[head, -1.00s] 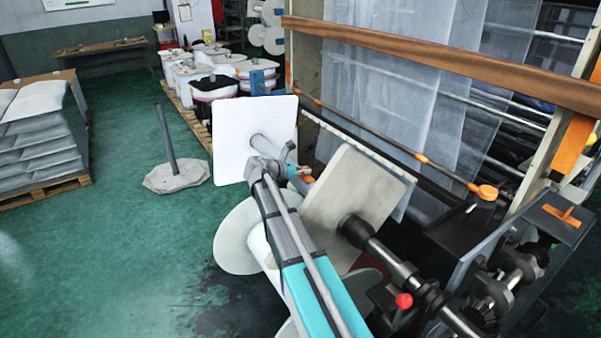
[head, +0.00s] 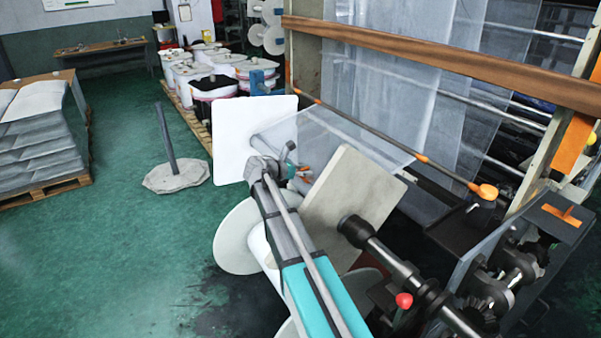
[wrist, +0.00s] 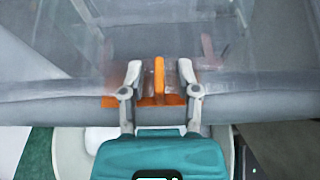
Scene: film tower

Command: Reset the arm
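My gripper (head: 299,174) is low over the winding shaft, between a white square plate (head: 232,135) and a beige square plate (head: 352,197). In the wrist view its two fingers (wrist: 159,76) stand apart, so it is open. An upright orange strip (wrist: 159,74) shows between the fingers, with more orange on the grey roll (wrist: 260,84) just under them. I cannot tell whether the fingers touch it. A clear film sheet (head: 350,138) spans from the machine to the shaft between the plates.
A wooden beam (head: 430,58) crosses above the hanging film. A thin rod with orange ends (head: 390,137) runs behind the shaft. The green floor at left is open around a post on a stone base (head: 175,177).

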